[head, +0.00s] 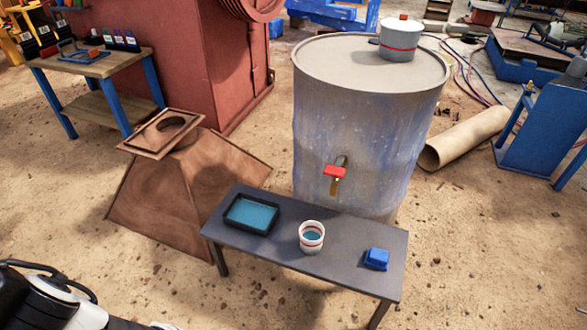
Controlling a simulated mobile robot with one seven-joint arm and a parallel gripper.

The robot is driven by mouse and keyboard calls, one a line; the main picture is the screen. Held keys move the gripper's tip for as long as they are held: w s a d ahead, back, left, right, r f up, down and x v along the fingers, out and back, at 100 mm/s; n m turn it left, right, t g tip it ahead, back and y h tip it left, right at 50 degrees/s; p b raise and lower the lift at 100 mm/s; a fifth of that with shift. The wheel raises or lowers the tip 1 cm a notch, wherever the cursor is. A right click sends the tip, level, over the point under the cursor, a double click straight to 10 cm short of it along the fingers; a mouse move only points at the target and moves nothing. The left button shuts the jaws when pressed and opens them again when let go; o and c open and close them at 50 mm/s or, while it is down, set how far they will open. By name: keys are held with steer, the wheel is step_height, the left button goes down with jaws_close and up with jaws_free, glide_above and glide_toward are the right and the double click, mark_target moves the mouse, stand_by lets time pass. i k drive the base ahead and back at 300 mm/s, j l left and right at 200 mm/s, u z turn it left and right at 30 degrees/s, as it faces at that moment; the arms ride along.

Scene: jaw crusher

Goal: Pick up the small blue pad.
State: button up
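The small blue pad (376,258) lies on the right part of a low dark grey bench (290,255), near its right end. On the same bench, a white cup with red bands (312,237) stands near the middle, with blue liquid inside. A black-rimmed tray (251,214) with a blue surface lies to the left. My gripper is not in view. A white and black part of my own body shows at the lower left corner, well apart from the pad.
A large metal drum (366,120) with a red-handled tap (335,173) stands right behind the bench. A grey pot (400,39) sits on it. A rusty hopper (180,185) stands at left. A brown pipe (465,137) lies at right. Ground in front is clear.

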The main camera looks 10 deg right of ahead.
mark_target(378, 259)
steer(key=z, duration=0.9)
steer(key=k+j+u, duration=0.1)
steer(key=u, duration=0.9)
steer(key=i+l+z, duration=0.15)
steer(key=z, duration=0.9)
